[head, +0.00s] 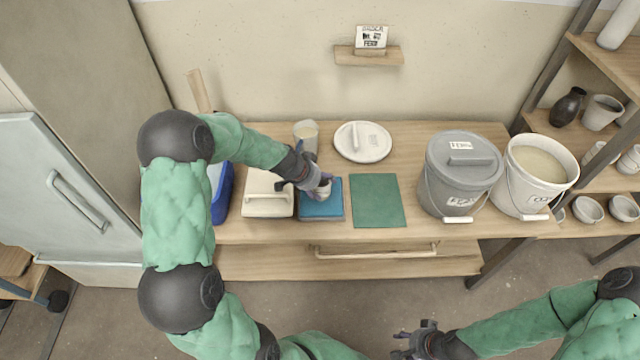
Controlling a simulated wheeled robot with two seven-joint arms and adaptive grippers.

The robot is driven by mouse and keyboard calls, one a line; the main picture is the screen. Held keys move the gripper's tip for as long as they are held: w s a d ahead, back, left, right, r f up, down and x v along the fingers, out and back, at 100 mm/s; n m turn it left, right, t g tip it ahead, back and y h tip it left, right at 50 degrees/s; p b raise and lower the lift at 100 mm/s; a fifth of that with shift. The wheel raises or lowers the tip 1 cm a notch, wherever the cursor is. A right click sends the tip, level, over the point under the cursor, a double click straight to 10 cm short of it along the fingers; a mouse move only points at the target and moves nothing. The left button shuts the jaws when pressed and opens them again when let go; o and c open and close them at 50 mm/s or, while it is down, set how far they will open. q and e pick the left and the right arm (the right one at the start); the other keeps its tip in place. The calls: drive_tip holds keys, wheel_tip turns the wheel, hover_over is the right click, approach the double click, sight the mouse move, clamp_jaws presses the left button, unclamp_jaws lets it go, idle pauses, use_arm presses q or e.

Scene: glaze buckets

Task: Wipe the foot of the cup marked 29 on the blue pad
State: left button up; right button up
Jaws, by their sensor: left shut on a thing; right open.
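The blue pad (322,208) lies on the table between a white lidded box and a green mat. My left gripper (318,185) is shut on a small pale cup (323,189), over the back part of the pad. The cup's number is too small to read, and the gripper hides part of it. I cannot tell whether its foot touches the pad. My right gripper (415,340) is open and empty, low in the picture, in front of the table and over the floor.
A beige cup (306,135) and a round white lid (362,142) stand behind. The white box (268,193) is left of the pad, the green mat (378,201) right. A grey lidded bucket (458,178) and an open white bucket (535,175) stand further right.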

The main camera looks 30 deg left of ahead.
use_arm(q)
drive_tip(key=shift+w+a, duration=0.45)
drive_tip(key=shift+w, duration=0.3)
drive_tip(key=shift+w+a, duration=0.45)
drive_tip(key=shift+w, duration=0.25)
